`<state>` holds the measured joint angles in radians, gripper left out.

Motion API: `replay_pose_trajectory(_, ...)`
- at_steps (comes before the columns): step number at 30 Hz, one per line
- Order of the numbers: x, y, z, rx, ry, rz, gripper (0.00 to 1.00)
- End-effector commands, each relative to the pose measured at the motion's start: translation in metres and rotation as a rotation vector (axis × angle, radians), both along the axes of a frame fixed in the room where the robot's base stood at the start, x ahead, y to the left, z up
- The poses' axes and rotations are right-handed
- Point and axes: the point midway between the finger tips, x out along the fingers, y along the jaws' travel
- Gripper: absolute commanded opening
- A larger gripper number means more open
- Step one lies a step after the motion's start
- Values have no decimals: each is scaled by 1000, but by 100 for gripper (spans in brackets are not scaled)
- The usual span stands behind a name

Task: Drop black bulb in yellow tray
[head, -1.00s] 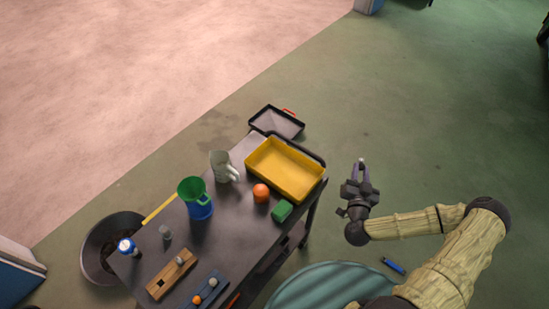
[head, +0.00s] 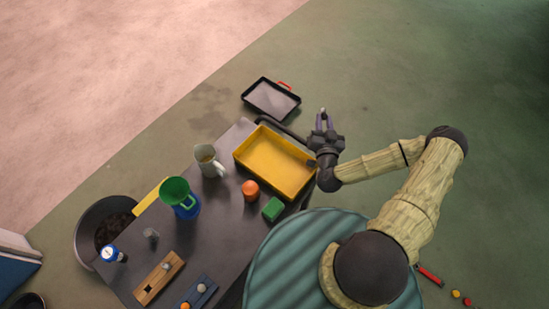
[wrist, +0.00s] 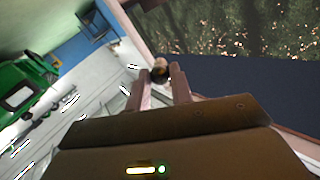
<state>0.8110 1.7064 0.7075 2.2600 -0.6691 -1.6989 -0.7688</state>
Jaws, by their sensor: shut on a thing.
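The yellow tray (head: 270,160) sits at the far end of the dark table and looks empty. My gripper (head: 323,117) is just beyond the tray's upper right corner, to the right of it in the head view. In the wrist view my gripper (wrist: 162,82) is shut on a small dark round bulb (wrist: 160,70), held between the fingertips with a bright spot on it. The bulb is tiny in the head view. The tray does not show in the wrist view.
An orange ball (head: 250,190) and a green block (head: 272,208) stand near the tray. A grey pitcher (head: 209,161) and a green funnel on a blue cup (head: 180,196) stand to the left. A black-rimmed pan (head: 271,99) lies past the table's far end.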

Motion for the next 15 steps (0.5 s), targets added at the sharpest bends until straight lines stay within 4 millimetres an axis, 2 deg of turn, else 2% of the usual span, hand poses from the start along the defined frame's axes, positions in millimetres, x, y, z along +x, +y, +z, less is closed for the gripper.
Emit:
replay_pose_trajectory(8, 2, 7, 0, -2, -1, 33, 11)
replay_pose_trajectory(15, 9, 15, 4, -8, -4, 169, 11)
